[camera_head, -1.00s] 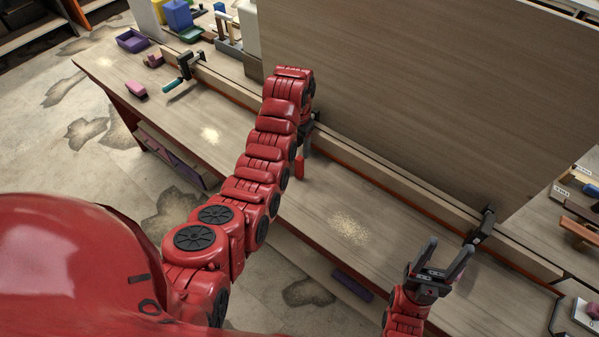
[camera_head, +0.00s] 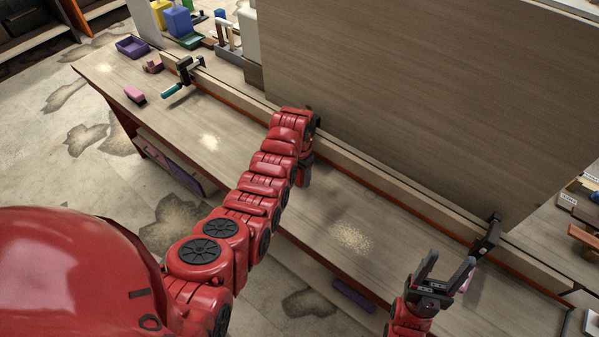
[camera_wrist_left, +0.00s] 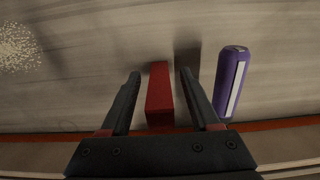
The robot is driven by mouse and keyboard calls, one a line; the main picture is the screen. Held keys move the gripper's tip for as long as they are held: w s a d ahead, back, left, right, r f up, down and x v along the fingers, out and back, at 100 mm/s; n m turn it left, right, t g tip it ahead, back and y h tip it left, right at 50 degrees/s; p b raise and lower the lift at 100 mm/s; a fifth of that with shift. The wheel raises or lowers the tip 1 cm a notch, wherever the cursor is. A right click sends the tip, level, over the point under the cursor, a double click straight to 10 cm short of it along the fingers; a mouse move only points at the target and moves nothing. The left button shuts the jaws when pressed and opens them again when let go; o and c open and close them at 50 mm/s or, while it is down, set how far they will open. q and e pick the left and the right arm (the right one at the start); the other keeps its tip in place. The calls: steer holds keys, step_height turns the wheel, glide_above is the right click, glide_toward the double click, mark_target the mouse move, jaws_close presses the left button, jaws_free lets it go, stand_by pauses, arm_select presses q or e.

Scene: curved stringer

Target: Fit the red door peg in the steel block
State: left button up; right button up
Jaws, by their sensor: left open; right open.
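A red peg (camera_wrist_left: 160,95) shows in the left wrist view as a square-sided red bar over the bench. My left gripper (camera_wrist_left: 159,75) is open, with one finger on each side of the peg and a gap visible on both sides. In the head view my left gripper (camera_head: 306,174) is low over the bench beside the big upright board, mostly hidden by its own arm. My right gripper (camera_head: 446,268) is open and empty at the lower right, pointing up and away. I cannot make out the steel block in either view.
A purple rounded piece with a white stripe (camera_wrist_left: 232,82) lies right of my left gripper's fingers. A large wooden board (camera_head: 430,100) stands along the bench. Clamps (camera_head: 187,72) (camera_head: 488,237) grip the rail. A pink block (camera_head: 135,95) lies left; mid-bench (camera_head: 215,150) is clear.

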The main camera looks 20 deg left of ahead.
arm_select(q)
steer(key=shift+f, duration=0.15)
jaws_close()
stand_by(0.6)
